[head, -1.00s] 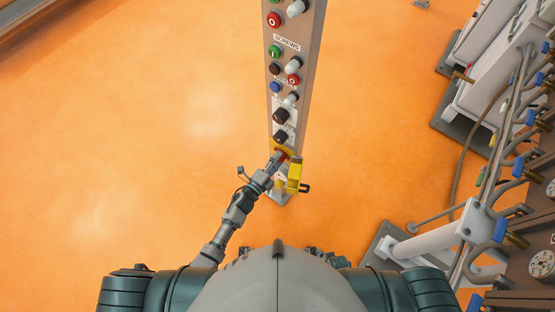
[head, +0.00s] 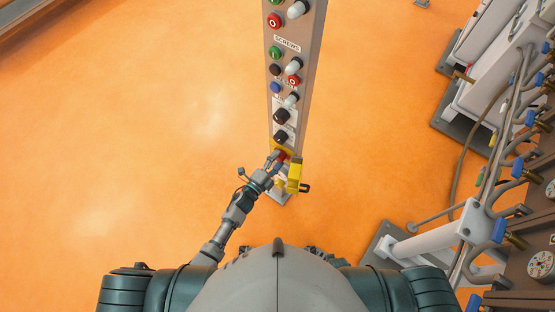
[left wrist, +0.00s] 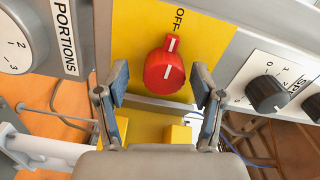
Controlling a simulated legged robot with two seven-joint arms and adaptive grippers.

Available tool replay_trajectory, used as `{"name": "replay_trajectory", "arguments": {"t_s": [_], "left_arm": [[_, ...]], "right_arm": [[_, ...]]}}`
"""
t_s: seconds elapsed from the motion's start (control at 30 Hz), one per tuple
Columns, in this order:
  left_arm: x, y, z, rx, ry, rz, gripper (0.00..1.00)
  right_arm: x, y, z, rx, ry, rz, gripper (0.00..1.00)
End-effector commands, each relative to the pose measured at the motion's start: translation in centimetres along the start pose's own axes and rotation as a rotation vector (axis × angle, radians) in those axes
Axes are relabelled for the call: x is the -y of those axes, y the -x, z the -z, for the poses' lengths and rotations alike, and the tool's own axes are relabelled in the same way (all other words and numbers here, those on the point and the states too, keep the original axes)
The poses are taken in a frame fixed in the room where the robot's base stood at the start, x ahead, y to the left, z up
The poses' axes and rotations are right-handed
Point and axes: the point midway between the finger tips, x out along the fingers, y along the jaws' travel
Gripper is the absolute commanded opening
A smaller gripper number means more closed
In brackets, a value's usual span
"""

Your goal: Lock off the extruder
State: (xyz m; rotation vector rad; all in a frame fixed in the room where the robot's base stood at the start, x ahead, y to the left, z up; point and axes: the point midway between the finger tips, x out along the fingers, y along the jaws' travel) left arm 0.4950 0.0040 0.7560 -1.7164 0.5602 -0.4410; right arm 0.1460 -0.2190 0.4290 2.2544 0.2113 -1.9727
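A red rotary switch (left wrist: 164,68) sits on a yellow plate (left wrist: 205,30) in the left wrist view, with its white mark in line with the word OFF. In the head view the plate (head: 283,149) is low on the grey control column. My left gripper (left wrist: 165,92) is open, its fingers on either side of the switch and apart from it. It is at the column's lower end in the head view (head: 274,163). A yellow padlock-like piece (head: 294,176) hangs just right of the gripper. My right gripper is not in view.
The control column (head: 302,70) carries several buttons and knobs above the plate. Machinery with pipes and blue-handled valves (head: 500,229) fills the right side. The orange floor (head: 130,130) on the left is clear.

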Motion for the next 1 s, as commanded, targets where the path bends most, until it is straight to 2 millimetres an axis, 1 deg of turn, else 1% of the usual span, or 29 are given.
{"name": "replay_trajectory", "arguments": {"t_s": [0.2, 0.27, 0.33, 0.47, 0.6, 0.73, 0.83, 1.0], "left_arm": [[0.2, 0.0, 0.1, -0.003, -0.001, 0.003, 0.68], [0.1, 0.3, 0.1, -0.003, -0.001, 0.003, 0.68], [0.1, 1.0, 0.1, -0.003, -0.001, 0.002, 0.68], [0.0, 3.5, 0.1, -0.003, -0.001, 0.000, 0.68], [-0.1, 6.8, 0.1, -0.002, 0.001, 0.000, 0.68], [-0.1, 9.3, 0.0, -0.002, 0.000, -0.001, 0.68], [-0.1, 10.7, -0.1, -0.001, 0.000, -0.001, 0.68], [-0.1, 11.8, -0.1, -0.002, 0.001, 0.001, 0.68]], "right_arm": [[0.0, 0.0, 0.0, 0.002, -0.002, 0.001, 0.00], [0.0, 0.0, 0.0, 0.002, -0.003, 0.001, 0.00], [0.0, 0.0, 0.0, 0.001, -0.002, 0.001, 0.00], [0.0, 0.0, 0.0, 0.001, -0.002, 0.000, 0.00], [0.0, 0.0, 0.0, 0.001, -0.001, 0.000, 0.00], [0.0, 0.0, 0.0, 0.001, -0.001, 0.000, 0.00], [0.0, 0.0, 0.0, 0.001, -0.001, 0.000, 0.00], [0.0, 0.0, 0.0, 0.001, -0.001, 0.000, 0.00]]}}
